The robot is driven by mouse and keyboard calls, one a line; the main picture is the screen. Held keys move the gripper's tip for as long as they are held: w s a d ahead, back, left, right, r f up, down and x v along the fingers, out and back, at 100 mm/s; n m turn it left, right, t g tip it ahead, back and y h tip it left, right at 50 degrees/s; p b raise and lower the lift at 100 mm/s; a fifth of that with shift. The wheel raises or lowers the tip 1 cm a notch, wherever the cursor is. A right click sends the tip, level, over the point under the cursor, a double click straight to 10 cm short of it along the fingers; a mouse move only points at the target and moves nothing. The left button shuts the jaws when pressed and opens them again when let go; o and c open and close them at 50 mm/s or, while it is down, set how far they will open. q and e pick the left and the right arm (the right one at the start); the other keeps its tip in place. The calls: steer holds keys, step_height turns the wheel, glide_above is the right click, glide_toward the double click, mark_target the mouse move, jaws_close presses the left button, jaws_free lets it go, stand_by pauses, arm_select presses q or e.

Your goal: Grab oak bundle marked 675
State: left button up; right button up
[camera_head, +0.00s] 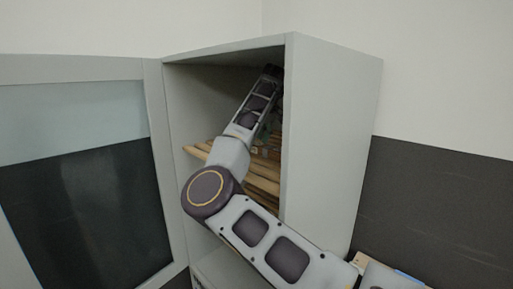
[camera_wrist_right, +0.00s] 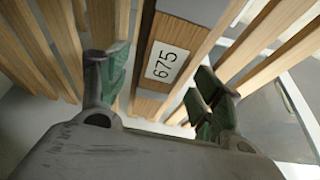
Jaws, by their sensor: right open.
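The oak bundle marked 675 shows in the right wrist view as a wooden piece with a white label (camera_wrist_right: 166,62). It lies between the two green-padded fingers of my right gripper (camera_wrist_right: 158,92), which is open. The fingers stand apart on either side of the labelled piece, and no contact is clear. In the head view my right arm reaches into the open cabinet, and the gripper (camera_head: 265,135) is partly hidden there by the arm. Wooden slats (camera_head: 262,178) show beside and below it. My left gripper is not in view.
The grey cabinet (camera_head: 330,130) has its glass-panelled door (camera_head: 75,190) swung open to the left. Its right side wall is close to my arm. Other wooden slats (camera_wrist_right: 30,45) flank the labelled piece on both sides.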

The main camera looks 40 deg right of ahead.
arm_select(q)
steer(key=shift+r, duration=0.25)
arm_select(e)
steer(key=shift+w+f, duration=0.1)
steer(key=shift+f, duration=0.3)
steer(key=c, duration=1.3)
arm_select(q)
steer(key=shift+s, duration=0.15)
arm_select(e)
steer(key=shift+w+a+r, duration=0.1)
steer(key=shift+r, duration=0.15)
steer(key=shift+r, duration=0.45)
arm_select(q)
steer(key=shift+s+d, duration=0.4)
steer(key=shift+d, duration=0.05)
arm_select(e)
steer(key=shift+r, duration=0.1)
